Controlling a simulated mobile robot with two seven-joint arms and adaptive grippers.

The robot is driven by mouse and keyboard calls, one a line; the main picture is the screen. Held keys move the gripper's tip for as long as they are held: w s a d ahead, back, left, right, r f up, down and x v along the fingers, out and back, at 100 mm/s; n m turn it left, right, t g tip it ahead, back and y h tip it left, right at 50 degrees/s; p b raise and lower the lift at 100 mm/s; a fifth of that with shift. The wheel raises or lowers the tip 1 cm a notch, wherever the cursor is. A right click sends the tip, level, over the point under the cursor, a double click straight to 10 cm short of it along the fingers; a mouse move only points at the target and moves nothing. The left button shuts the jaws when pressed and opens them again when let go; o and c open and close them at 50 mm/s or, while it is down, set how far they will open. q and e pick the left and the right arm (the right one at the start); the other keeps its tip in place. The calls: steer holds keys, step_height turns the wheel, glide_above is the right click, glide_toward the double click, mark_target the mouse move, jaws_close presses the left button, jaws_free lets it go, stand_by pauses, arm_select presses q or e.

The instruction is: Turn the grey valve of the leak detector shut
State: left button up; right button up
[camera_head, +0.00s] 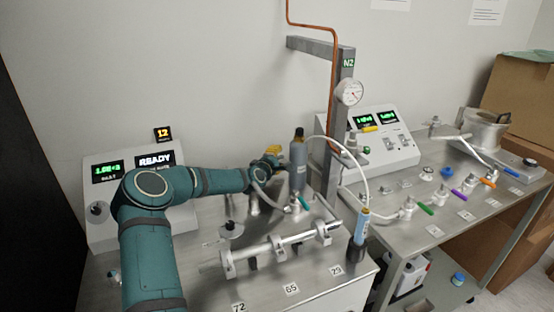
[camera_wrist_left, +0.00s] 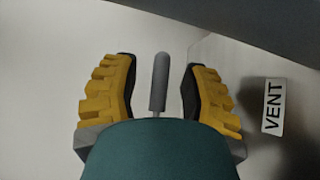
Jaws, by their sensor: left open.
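My left arm comes in from the left in the head view, and its yellow-fingered left gripper (camera_head: 272,151) is beside a grey upright cylinder (camera_head: 298,163). In the left wrist view the left gripper (camera_wrist_left: 159,88) is open. A slim grey handle (camera_wrist_left: 159,82) stands between its two yellow fingers, with a visible gap on each side. This looks like the grey valve's handle; its body is hidden behind my gripper. The leak detector console (camera_head: 101,225) with green and READY displays stands at the left, partly covered by my arm. My right gripper is not in view.
A VENT label (camera_wrist_left: 273,106) lies right of the fingers. A green-handled valve (camera_head: 304,203) and a clamped metal tube (camera_head: 278,245) are close by on the bench. A post marked N2 (camera_head: 340,110) with a gauge (camera_head: 350,92) rises behind. Boxes (camera_head: 520,90) stand far right.

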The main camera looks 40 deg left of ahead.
arm_select(q)
jaws_close()
steer(key=shift+s+d+f+m+h+b, duration=0.15)
steer(key=shift+m+h+b, duration=0.15)
steer(key=shift+h+b, duration=0.35)
steer(key=shift+d+r+m+t+h+b, duration=0.2)
steer(key=shift+m+t+h+b, duration=0.1)
steer(key=shift+m+h+b, duration=0.2)
jaws_free()
